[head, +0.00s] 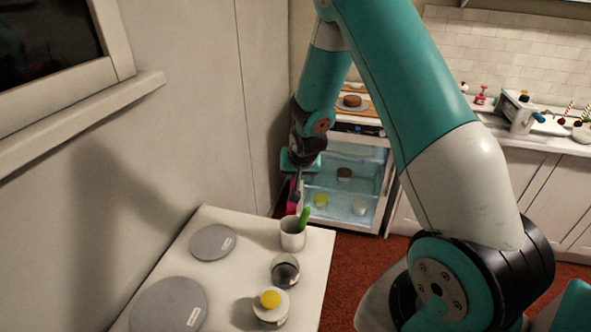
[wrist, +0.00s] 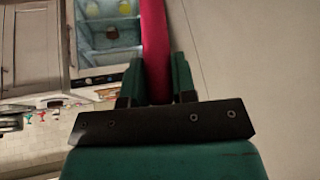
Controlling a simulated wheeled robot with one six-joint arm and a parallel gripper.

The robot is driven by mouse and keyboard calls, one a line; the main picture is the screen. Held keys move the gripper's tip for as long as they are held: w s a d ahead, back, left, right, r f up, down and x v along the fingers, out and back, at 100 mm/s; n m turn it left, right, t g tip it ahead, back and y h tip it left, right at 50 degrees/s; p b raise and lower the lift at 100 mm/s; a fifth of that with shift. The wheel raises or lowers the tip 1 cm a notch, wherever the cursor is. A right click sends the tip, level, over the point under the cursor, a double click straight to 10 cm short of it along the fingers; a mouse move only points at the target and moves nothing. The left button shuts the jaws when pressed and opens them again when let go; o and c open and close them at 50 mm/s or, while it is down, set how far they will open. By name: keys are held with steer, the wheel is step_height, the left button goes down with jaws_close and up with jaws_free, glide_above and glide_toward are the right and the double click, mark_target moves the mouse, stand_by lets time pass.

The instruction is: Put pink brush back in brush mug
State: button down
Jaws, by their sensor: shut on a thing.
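My gripper (wrist: 158,85) is shut on the pink brush (wrist: 156,40), which runs up and away between the two green fingers in the wrist view. In the head view, my gripper (head: 296,180) is beyond the far edge of the white table, with a small part of the pink brush (head: 292,192) showing below it. A white mug (head: 292,236) holding a green-handled brush (head: 304,217) stands near the table's far right corner. I take it to be the brush mug. The gripper is apart from the mug, above and behind it in the picture.
The white table (head: 225,262) also carries two grey discs (head: 212,242) (head: 168,305), a dark glass (head: 285,271) and a white jar with a yellow top (head: 270,303). A glass-fronted fridge (head: 345,185) stands behind. The wall (head: 90,190) is close on the left.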

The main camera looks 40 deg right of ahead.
step_height(320, 180, down, 8)
steer(key=b, duration=0.6)
steer(key=shift+f, duration=0.2)
stand_by(0.3)
step_height(320, 180, down, 3)
steer(key=shift+r+b, duration=0.2)
steer(key=shift+b, duration=0.95)
steer(key=c, duration=0.8)
jaws_free()
steer(key=shift+c, duration=0.2)
steer(key=shift+r, duration=0.15)
